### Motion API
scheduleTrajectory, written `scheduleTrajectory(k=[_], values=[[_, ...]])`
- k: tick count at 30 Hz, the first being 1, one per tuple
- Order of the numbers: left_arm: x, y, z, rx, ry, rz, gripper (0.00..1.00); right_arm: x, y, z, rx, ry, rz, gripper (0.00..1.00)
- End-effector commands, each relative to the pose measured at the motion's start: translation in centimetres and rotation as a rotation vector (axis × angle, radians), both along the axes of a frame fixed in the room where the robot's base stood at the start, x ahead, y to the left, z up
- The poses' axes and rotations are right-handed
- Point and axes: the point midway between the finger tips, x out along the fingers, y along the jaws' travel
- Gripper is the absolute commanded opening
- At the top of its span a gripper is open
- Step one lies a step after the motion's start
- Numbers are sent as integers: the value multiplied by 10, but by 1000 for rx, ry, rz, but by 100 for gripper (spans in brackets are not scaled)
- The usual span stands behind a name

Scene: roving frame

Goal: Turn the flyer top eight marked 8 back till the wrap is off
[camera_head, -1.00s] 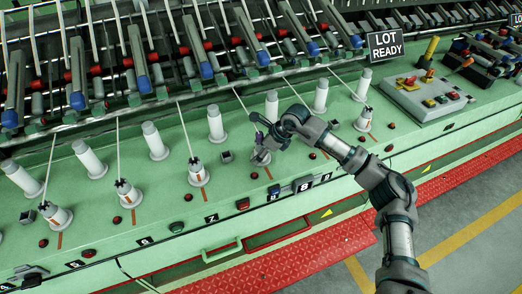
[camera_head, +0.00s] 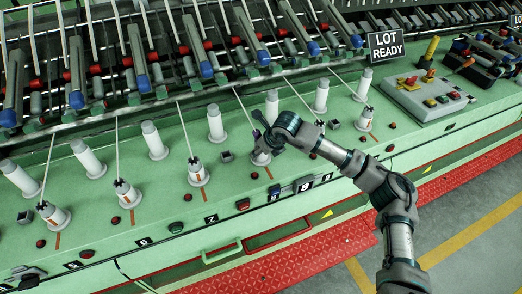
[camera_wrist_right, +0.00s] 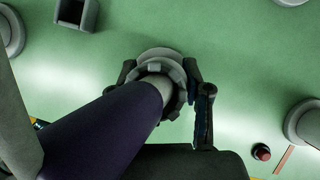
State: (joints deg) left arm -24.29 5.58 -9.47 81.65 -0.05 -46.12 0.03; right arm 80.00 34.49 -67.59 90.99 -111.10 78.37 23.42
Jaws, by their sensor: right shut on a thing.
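The flyer top eight is a pale, collared piece on the green rail, up and left of the plate marked 8 (camera_head: 304,187). My right gripper (camera_head: 262,151) is around it and hides most of it in the head view. In the right wrist view the flyer top (camera_wrist_right: 160,59) sits between the two fingers of the gripper (camera_wrist_right: 164,86), which is shut on it. A dark purple tapered shape (camera_wrist_right: 105,128) crosses in front and hides part of its mouth. Whether any wrap is left on it cannot be seen. My left gripper is not in view.
Neighbouring flyer tops, one at left (camera_head: 198,175) and one at right (camera_head: 365,120), stand in the front row with strands rising. White bobbins (camera_head: 215,124) stand behind. Red buttons and small dark blocks (camera_head: 227,157) dot the rail. A control box (camera_head: 425,95) is at right.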

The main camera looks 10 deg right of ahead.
Motion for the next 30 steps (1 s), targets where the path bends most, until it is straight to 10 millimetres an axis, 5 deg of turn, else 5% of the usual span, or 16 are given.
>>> scheduleTrajectory(k=[22, 30], values=[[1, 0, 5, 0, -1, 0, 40, 1, -1, -1, -1, 2, 615, 13], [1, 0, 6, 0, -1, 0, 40, 2, -1, -1, 2, 4, 981, 13]])
